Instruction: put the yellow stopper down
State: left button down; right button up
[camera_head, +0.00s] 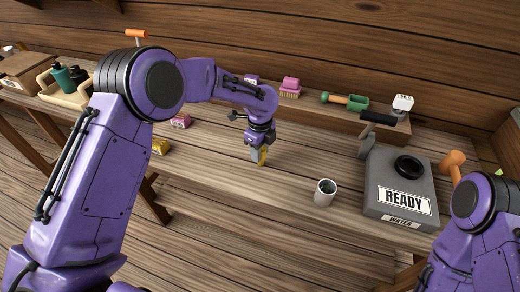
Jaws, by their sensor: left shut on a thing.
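The yellow stopper (263,156) is held in my left gripper (258,155), low over the middle of the wooden table (230,185). The gripper is shut on it and hides part of it. I cannot tell whether the stopper touches the table top. My right arm shows at the lower right, but its gripper is out of view.
A grey cup (324,192) stands right of my left gripper. A grey box with a READY label (404,200) is at the right. A yellow block (160,146) and a pink block (180,121) lie left.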

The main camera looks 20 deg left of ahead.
pick_arm(q)
jog(key=shift+f, duration=0.1)
jog(key=c, duration=0.7)
grip_release()
notch_tip(320, 180, up, 12)
jog(key=shift+r+b, duration=0.15)
jog(key=shift+b, duration=0.65)
